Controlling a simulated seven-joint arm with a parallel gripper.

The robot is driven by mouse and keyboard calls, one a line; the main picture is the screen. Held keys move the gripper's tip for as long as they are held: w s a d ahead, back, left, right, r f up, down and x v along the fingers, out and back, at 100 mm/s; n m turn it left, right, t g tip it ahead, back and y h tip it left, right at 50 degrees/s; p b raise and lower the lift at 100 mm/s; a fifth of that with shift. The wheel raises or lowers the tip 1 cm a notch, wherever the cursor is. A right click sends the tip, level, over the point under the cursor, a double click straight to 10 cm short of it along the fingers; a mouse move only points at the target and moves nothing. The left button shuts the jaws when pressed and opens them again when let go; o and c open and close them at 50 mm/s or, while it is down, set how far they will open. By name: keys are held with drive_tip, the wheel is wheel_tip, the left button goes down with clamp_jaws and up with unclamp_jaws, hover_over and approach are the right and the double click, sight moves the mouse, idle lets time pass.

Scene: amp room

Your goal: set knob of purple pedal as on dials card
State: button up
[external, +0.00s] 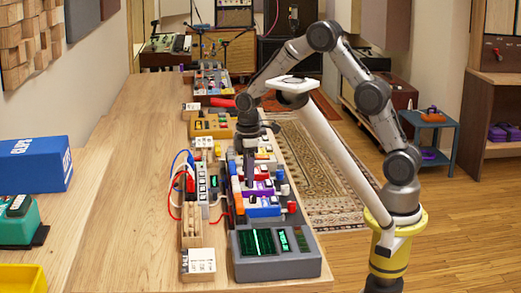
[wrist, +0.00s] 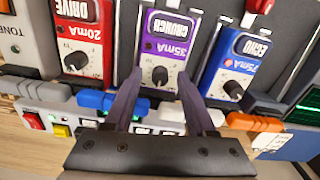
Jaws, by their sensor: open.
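The purple pedal (wrist: 165,38), labelled "CRUNCH" and "35mA", stands between a red and a blue pedal in the wrist view. Its single black knob (wrist: 160,76) sits on a white scale panel; the pointer's exact angle is too small to read. My gripper (wrist: 160,84) is open, with one finger on either side of the knob and nothing visibly held. In the external view my gripper (external: 248,182) is low over the purple pedal (external: 263,188). White cards, one at the front (external: 201,260), stand left of the pedals; their print is unreadable, so I cannot tell which is the dials card.
The red "DRIVE" pedal (wrist: 82,30) and the blue pedal (wrist: 238,65) stand close on both sides. A power strip with coloured switches (wrist: 45,122) and cable plugs (wrist: 100,99) lie close by.

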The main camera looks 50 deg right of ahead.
drive_tip(key=shift+n, duration=1.1)
wheel_tip(320, 180, up, 14)
drive_tip(key=f, duration=0.1)
drive_tip(key=s+d+r+m+t, duration=0.2)
drive_tip(key=s+d+r, duration=0.1)
drive_tip(key=s+r, duration=0.3)
drive_tip(key=s+d+r+m+t, duration=0.1)
drive_tip(key=s+d+r+t, duration=0.1)
drive_tip(key=s+r, duration=0.5)
drive_tip(key=shift+s+d+m, duration=0.4)
drive_tip(key=shift+s+d, duration=0.15)
drive_tip(key=shift+s, duration=0.3)
